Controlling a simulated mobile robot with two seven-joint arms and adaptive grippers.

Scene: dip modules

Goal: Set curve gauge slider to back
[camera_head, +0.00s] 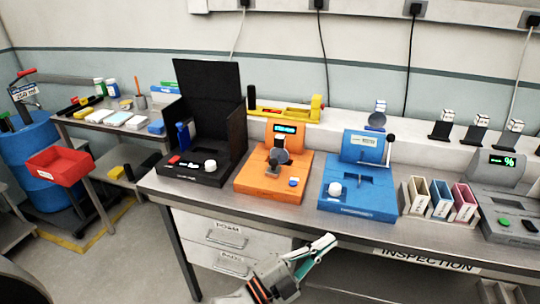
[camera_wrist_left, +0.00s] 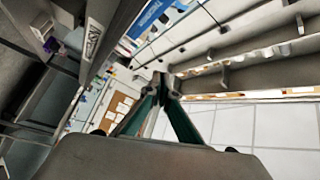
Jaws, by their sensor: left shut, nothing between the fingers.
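No label that I can read says curve gauge. A blue device (camera_head: 375,205) stands on the bench with a white round knob (camera_head: 334,188), a slot in its top and a dark lever on its right side. Left of it is an orange device (camera_head: 262,187) with a small lit display, a grey central fixture and a blue button. My left gripper (camera_head: 328,243) is shut and empty, in front of the bench's front edge and apart from both devices. Its closed fingertips show in the left wrist view (camera_wrist_left: 166,84). My right gripper is not in view.
A black open-walled box (camera_head: 208,100) stands left of the orange device. Small coloured bins (camera_head: 440,205) and a grey device with a % display (camera_head: 497,185) stand to the right. A yellow fixture (camera_head: 285,110) is behind. The bench edge and drawers (camera_head: 229,238) lie near my left arm.

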